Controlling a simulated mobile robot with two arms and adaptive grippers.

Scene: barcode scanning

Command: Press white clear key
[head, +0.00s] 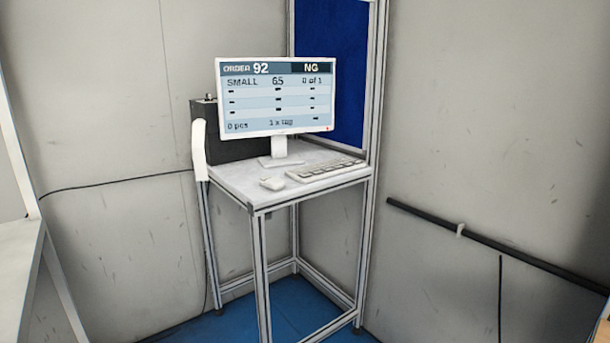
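No single white clear key can be made out at this distance. A white keyboard (326,171) lies on the right part of a small workstation table (238,185); its separate keys are too small to tell apart. A white monitor (277,97) stands behind it and reads "ORDER 92", "NG", "SMALL 65" and "0 of 1". A dark box (236,150) stands behind and left of the monitor, with a small knob-like part on top. Neither of my grippers is in view.
A white mouse (272,184) lies left of the keyboard. A white curved object (199,150) stands at the table's left edge. Blue floor (305,310) shows under the table. A dark rail (490,243) runs along the right wall. A pale surface (18,265) edges in at far left.

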